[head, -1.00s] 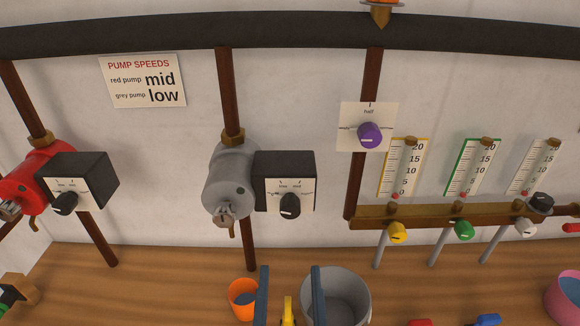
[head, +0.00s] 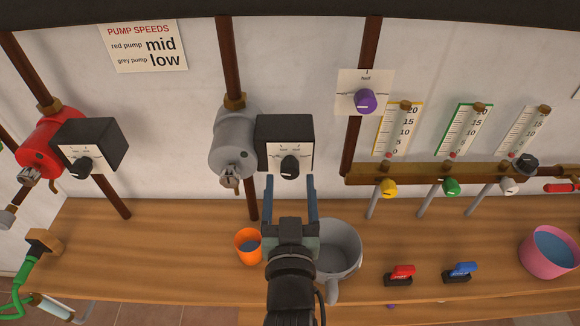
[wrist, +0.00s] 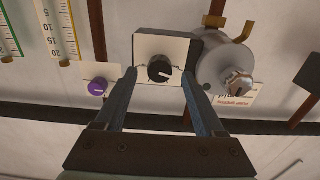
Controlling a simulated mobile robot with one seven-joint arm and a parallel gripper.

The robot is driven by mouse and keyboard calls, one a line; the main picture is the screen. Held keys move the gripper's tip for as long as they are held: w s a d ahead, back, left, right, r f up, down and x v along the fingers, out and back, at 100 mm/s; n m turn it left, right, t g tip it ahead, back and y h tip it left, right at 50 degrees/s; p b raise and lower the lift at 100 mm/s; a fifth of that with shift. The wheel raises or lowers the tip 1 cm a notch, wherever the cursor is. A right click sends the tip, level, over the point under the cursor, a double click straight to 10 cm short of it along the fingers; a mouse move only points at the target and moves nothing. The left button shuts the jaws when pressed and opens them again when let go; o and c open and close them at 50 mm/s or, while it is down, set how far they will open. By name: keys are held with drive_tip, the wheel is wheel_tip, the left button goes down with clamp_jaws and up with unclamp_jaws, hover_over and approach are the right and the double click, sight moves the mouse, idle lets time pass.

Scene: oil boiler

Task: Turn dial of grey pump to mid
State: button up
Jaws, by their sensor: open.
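The grey pump (head: 233,140) hangs on a rusty pipe on the wall. Its black control box (head: 284,130) is on its right, with a white face and a black dial (head: 290,167). The dial's white mark sits toward its lower left in the head view; the scale labels are too small to read surely. My gripper (head: 290,181) is open and empty, its fingertips just below the dial in the head view. In the wrist view, which is upside down, the dial (wrist: 160,69) shows between the fingertips (wrist: 160,76). Contact cannot be told.
A pump speeds sign (head: 143,46) reads red pump mid, grey pump low. The red pump (head: 50,142) is at left, a purple dial (head: 365,101) at right. An orange cup (head: 247,246) and grey pot (head: 345,245) stand on the wooden counter (head: 190,255) below.

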sight(290, 175)
drive_tip(key=shift+w+p, duration=0.3)
drive_tip(key=shift+w, duration=1.2)
clamp_jaws()
